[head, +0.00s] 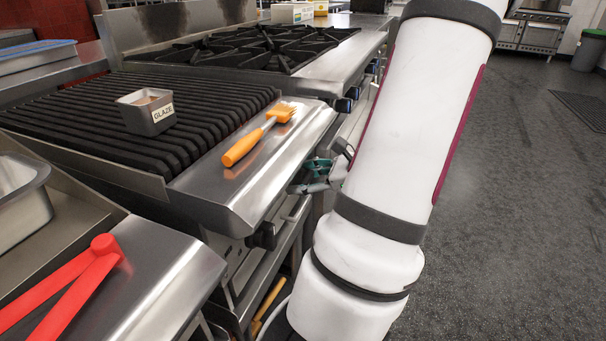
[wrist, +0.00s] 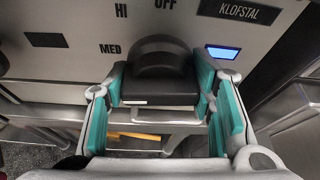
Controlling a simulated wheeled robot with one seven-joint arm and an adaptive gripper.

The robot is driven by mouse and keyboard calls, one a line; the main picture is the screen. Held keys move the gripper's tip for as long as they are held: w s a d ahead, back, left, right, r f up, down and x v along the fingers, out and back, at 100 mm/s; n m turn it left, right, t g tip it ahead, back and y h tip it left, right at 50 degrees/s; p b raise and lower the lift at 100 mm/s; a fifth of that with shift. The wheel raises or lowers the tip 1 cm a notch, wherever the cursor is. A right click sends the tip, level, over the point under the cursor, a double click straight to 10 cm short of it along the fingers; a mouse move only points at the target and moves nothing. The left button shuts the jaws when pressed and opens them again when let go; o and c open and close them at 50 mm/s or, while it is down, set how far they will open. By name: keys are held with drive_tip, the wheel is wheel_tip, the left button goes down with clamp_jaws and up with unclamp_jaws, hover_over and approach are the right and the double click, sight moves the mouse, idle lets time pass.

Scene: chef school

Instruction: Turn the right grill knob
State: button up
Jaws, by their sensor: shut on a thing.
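The grill knob (wrist: 160,85) is black, with a raised rounded grip and a small white mark at its lower left edge. It sits on a steel panel (wrist: 90,22) lettered HI, MED and OFF. My gripper (wrist: 158,78) has one teal-padded finger on each side of the knob and is shut on it. In the head view my gripper (head: 316,173) is at the front of the grill (head: 232,192), near its right end, below the steel ledge. The knob it holds is hidden there. Another black knob (head: 265,237) shows farther left on the grill front.
A glaze tin (head: 147,112) stands on the grill grates, and an orange-handled brush (head: 257,140) lies on the ledge. Red tongs (head: 72,285) lie on the counter at lower left. A burner range (head: 250,48) with blue-black knobs stands beyond. The floor (head: 500,200) at right is clear.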

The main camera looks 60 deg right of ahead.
drive_tip(key=m+p, duration=0.1)
drive_tip(key=p, duration=0.1)
drive_tip(key=y+p, duration=0.1)
drive_tip(key=p, duration=0.2)
drive_tip(key=shift+r+m, duration=0.25)
drive_tip(key=shift+m, duration=0.15)
drive_tip(key=m+y+p, duration=0.2)
drive_tip(key=p, duration=0.3)
drive_tip(key=m+y+p, duration=0.1)
drive_tip(key=m+p, duration=0.1)
drive_tip(key=m+y+p, duration=0.1)
drive_tip(key=m+p, duration=0.1)
drive_tip(key=p, duration=0.1)
drive_tip(key=shift+f+y+p, duration=0.2)
drive_tip(key=shift+y+p, duration=0.1)
drive_tip(key=m+t+y+p, duration=0.1)
drive_tip(key=m, duration=0.2)
drive_tip(key=shift+f, duration=0.1)
drive_tip(key=shift+m+t+y+p, duration=0.35)
drive_tip(key=shift+m+t+y, duration=0.3)
drive_tip(key=shift+m, duration=0.95)
drive_tip(key=o, duration=1.2)
drive_tip(key=shift+c, duration=0.2)
